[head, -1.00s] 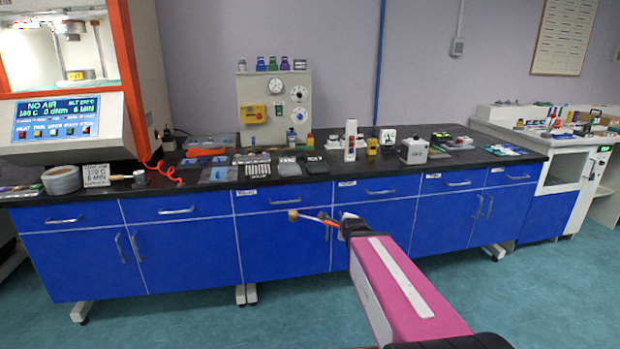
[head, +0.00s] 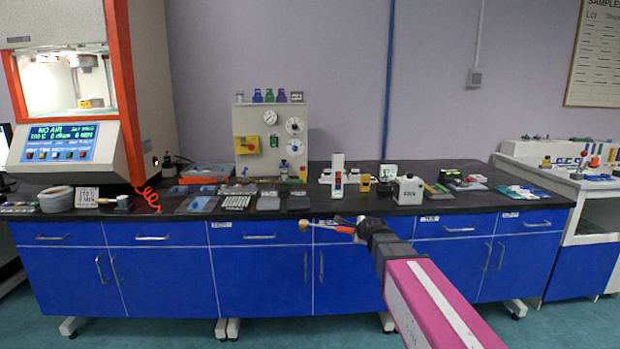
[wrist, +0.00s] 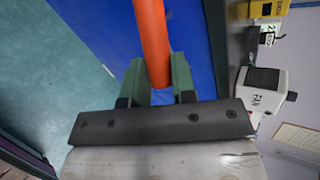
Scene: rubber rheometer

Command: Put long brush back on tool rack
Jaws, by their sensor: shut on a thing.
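The long brush (head: 324,226) has a brassy head at its left end and an orange handle. My gripper (head: 357,231) is shut on its handle and holds it in front of the blue cabinets, just below the counter edge. In the wrist view the orange handle (wrist: 150,35) runs up out of the picture from between the fingers of my gripper (wrist: 158,85); the brush head is out of that view. I cannot pick out the tool rack with certainty among the small items on the counter.
A black counter (head: 450,207) holds several trays, a grey gauge panel (head: 245,165) and a white box device (head: 408,190). At the left stands the rheometer (head: 70,145) with an orange coiled hose (head: 150,198). The floor before the cabinets is clear.

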